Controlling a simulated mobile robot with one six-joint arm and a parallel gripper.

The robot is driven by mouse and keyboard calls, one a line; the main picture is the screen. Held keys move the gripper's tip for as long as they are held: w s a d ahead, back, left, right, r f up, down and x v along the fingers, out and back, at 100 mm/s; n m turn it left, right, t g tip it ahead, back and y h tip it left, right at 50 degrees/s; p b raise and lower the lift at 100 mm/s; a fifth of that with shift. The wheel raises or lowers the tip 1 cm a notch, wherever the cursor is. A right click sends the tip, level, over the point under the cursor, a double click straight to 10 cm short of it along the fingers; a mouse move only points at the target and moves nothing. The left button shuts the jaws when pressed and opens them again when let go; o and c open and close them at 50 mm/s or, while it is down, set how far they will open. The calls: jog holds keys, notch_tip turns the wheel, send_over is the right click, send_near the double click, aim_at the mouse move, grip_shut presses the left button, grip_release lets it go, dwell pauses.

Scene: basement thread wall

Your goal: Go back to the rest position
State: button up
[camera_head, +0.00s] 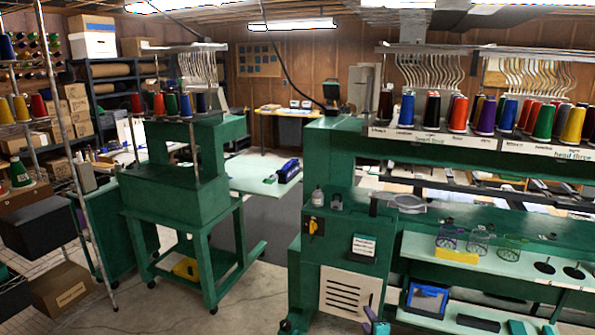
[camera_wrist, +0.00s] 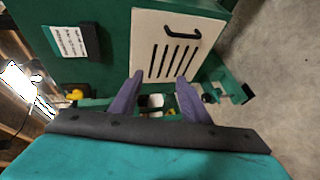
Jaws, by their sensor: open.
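My gripper (camera_wrist: 159,82) shows in the wrist view with its two purple fingers apart and nothing between them. Beyond the fingers is the green machine with a cream slotted panel (camera_wrist: 178,45) and a dark handle on it. A small part of my gripper, purple and teal, shows at the bottom edge of the head view, in front of the machine's lower right side. The same slotted panel (camera_head: 349,292) is in the head view, low on the green machine. How far the fingertips are from the panel I cannot tell.
A large green embroidery machine (camera_head: 335,165) fills the right, with thread cones above and mint shelves (camera_head: 480,262) below. A smaller green machine (camera_head: 175,200) on a wheeled stand is at left. A cardboard box (camera_head: 62,289) lies at lower left. Concrete floor (camera_head: 225,310) is clear between the machines.

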jog(key=s+a+f+m+g+h, duration=0.3)
jog(key=s+f+m+g, duration=0.6)
jog(key=s+f, duration=1.45)
jog(key=s+f+m+g, duration=0.2)
jog(key=s+g, duration=0.1)
jog(key=s, duration=0.3)
jog(key=s+f+m+g, duration=0.2)
jog(key=s+f, duration=0.1)
jog(key=s, duration=0.4)
jog(key=s+a+r+m+g+y, duration=0.1)
jog(key=s+a+m+g, duration=0.1)
jog(key=s, duration=0.4)
jog(key=s+a+r+m+g+y, duration=0.1)
jog(key=s+a+r+m+g, duration=0.1)
jog(key=s, duration=0.5)
jog(key=shift+s+a+r+m+g+b, duration=0.15)
jog(key=shift+a+r+m+g+b, duration=0.35)
jog(key=shift+g, duration=0.7)
